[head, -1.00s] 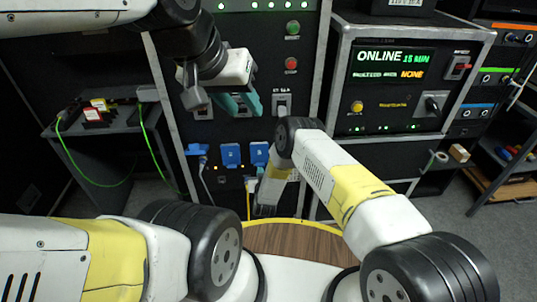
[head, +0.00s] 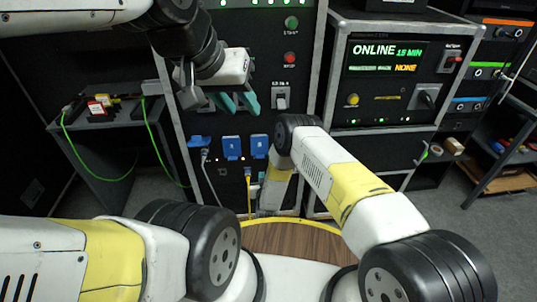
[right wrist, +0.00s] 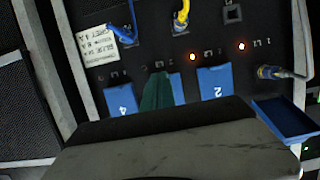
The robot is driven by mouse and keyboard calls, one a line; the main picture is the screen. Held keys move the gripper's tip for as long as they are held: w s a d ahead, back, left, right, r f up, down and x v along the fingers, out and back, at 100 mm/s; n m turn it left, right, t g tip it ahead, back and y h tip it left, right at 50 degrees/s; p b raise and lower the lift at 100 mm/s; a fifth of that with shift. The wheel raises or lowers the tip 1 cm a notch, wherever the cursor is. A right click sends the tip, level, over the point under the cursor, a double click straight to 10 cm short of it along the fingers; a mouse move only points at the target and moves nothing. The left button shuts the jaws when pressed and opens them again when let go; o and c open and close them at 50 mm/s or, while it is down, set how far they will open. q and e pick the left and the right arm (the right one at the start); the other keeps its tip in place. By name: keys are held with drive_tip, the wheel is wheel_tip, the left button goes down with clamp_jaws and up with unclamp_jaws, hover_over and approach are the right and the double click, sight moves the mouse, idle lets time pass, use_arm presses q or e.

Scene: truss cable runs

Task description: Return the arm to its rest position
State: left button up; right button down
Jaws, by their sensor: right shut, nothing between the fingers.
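My left gripper (head: 236,103) is in the upper middle of the head view, with teal fingertips in front of the black rack panel. A narrow gap shows between the tips and nothing is seen in them. My right arm (head: 335,180) comes in from the lower right and bends down at its wrist (head: 275,185); its fingers are hidden in the head view. In the right wrist view the teal fingers of my right gripper (right wrist: 158,92) are shut and empty, in front of the row of blue flaps, covering part of one.
The rack carries blue flaps (head: 231,148) with plugged cables, including a yellow one (head: 249,195). An ONLINE display unit (head: 386,58) stands right. A side table (head: 100,122) with green cables is left.

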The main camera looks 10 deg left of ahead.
drive_tip(key=s+d, duration=0.2)
drive_tip(key=s, duration=0.4)
drive_tip(key=w+d+r+g, duration=0.1)
drive_tip(key=w+r, duration=0.5)
drive_tip(key=r, duration=0.3)
drive_tip(key=w+r+g, duration=0.1)
drive_tip(key=w+r, duration=0.4)
drive_tip(key=r, duration=0.5)
drive_tip(key=s+d+r+m+g, duration=0.1)
drive_tip(key=d+r, duration=0.3)
drive_tip(key=r, duration=0.6)
drive_tip(key=d+r+g, duration=0.1)
drive_tip(key=d+r, duration=0.4)
drive_tip(key=r, duration=0.4)
drive_tip(key=s+d+r+g, duration=0.2)
drive_tip(key=s+d+r, duration=0.8)
drive_tip(key=s+r, duration=0.3)
drive_tip(key=s+d+r+g+h, duration=0.1)
drive_tip(key=s+d, duration=0.4)
drive_tip(key=s, duration=0.6)
drive_tip(key=s+d+r+m+g, duration=0.1)
drive_tip(key=s+d, duration=0.3)
drive_tip(key=s, duration=0.7)
drive_tip(key=shift+s+d+r+m+h, duration=0.3)
drive_tip(key=shift+s+d+r+h, duration=0.1)
drive_tip(key=shift+r, duration=0.1)
